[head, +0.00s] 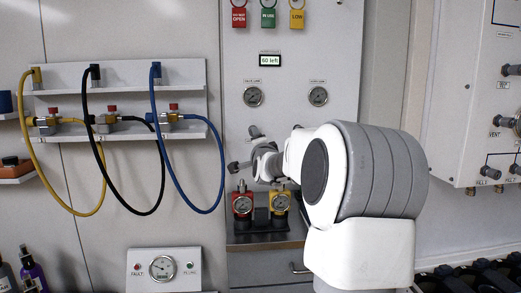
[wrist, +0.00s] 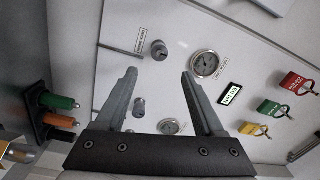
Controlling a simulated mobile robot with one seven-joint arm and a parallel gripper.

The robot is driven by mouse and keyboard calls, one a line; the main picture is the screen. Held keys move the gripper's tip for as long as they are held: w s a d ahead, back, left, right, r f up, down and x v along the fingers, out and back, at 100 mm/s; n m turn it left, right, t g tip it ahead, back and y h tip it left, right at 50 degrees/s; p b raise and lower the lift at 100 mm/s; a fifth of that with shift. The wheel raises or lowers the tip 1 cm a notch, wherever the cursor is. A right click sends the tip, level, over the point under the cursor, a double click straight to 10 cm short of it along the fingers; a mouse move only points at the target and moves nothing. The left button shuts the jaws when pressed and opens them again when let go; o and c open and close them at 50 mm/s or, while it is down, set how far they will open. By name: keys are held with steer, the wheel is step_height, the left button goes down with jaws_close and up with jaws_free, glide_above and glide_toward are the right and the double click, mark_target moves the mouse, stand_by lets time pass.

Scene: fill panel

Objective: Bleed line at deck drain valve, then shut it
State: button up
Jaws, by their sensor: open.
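On the panel (head: 305,60), a small knob (head: 255,131) sits below the left gauge (head: 253,96); in the wrist view this knob (wrist: 158,50) shows just beyond and between my fingertips, beside a small label (wrist: 140,40) I cannot read. A second knob (wrist: 139,107) lies under the right gauge (wrist: 170,126); my arm hides it in the head view. I cannot tell from the labels which is the deck drain valve. My gripper (head: 238,167) is in front of the panel, open and empty; its fingers (wrist: 160,74) are spread and apart from both knobs.
A display (head: 269,60) reads "60 left". Red, green and yellow tags hang above it. Red and yellow gauge units (head: 242,204) stand on a ledge below my gripper. Yellow, black and blue hoses (head: 188,180) hang at the left. Another valve panel (head: 485,95) is at right.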

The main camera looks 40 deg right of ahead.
steer(key=v, duration=0.6)
steer(key=shift+s+a, duration=0.15)
steer(key=shift+s, duration=0.05)
